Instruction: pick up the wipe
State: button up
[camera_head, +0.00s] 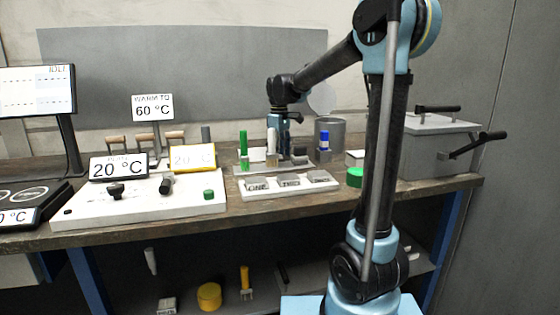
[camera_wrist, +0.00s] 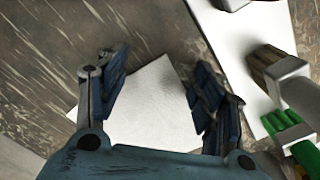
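The wipe, a flat white square sheet (camera_wrist: 150,108), lies on the worn bench top in the wrist view. My gripper (camera_wrist: 155,72) is open above it, with one finger over the left side and the other beside its right edge. The gripper's body hides the wipe's lower part. I cannot tell how high the fingertips are above the sheet.
In the head view, a metal can (camera_head: 330,128) and a grey box (camera_head: 435,150) stand to the right. A white control board (camera_head: 140,208) is left.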

jog(key=c, duration=0.3)
jog(key=shift+c, duration=0.2)
notch_tip(320, 180, up, 2)
jog(key=shift+r, duration=0.25)
jog(key=c, duration=0.8)
notch_tip(320, 180, up, 9)
jog(key=shift+f, duration=0.1)
grip_shut()
jog(key=shift+r, duration=0.3)
notch_tip(320, 180, up, 9)
